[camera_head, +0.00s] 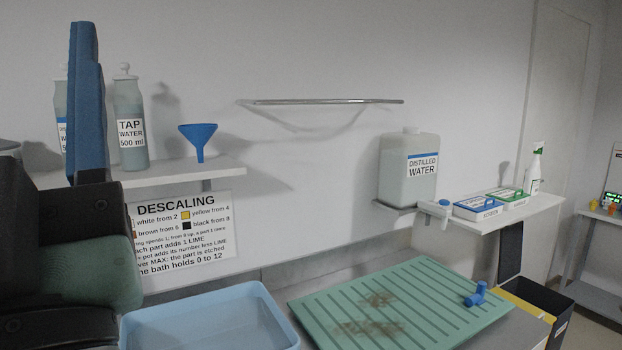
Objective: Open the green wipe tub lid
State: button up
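A small low box with a green rim and a white front label (508,193) lies on the white shelf at the right. It looks like the green wipe tub. Its lid looks flat on top, but it is too small to tell for sure whether it is shut. A similar blue box (478,207) sits directly left of it. My dark arm fills the left edge, far from the tub. Two overlapping tall blue pieces (87,105) rise from it and look like my gripper's fingers seen side-on. The gap between them is hidden.
Below are a green ribbed mat (400,300) with a blue fitting (475,294), a blue basin (210,322) and a dark bin (552,300).

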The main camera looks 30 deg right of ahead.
aim_at(508, 196)
jog(key=l+z, duration=0.1)
jog(key=z, duration=1.6)
jog(key=i+j+z, duration=0.1)
jog(key=i, duration=0.3)
jog(key=i+j+z, duration=0.15)
jog(key=i, duration=0.3)
jog(key=i+j+z, duration=0.1)
jog(key=i, duration=0.3)
